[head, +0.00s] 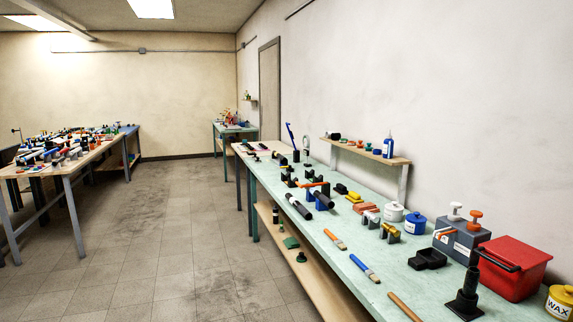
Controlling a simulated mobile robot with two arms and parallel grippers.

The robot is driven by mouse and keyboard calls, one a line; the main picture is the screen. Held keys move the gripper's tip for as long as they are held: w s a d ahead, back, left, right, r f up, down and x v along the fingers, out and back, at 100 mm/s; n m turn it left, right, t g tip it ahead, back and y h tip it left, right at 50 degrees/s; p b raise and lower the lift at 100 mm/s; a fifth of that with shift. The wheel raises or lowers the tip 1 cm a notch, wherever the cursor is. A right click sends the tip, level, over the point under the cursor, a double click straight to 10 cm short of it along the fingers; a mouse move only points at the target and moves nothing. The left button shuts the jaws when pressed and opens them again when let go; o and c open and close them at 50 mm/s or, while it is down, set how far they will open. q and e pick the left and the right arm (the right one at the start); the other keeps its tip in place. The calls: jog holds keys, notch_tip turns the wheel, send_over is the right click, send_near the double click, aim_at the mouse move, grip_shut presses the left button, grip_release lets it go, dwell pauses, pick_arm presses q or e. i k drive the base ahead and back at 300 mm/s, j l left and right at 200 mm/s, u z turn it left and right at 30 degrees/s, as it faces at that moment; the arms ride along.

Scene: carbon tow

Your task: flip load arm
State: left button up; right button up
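Neither of my grippers is in view. No part is clearly marked as the load arm, and I cannot tell which thing it is. A grey box (458,243) with one white and one orange knob on top stands on the long green-topped bench (315,250) at the right. An orange bar (311,184) shows among small dark and blue devices farther back on this bench. It is too small to tell how it is joined or which way it is turned.
A red bin (512,268), a yellow wax tub (560,302) and a black stand (467,296) crowd the bench's near right. Brushes (364,268) lie along its front edge. A small shelf (370,152) stands behind. Another cluttered table (75,155) is at left; the floor (170,230) between is clear.

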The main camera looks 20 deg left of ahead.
aim_at(291, 135)
jog(key=u, duration=1.1)
jog(key=i+u, duration=0.4)
jog(key=i, duration=6.25)
jog(key=i+j+z, duration=0.1)
jog(key=i+z, duration=0.15)
jog(key=i, duration=0.3)
jog(key=i+j+z, duration=0.25)
jog(key=i, duration=0.25)
jog(key=i+j+z, duration=0.25)
jog(key=i, duration=0.25)
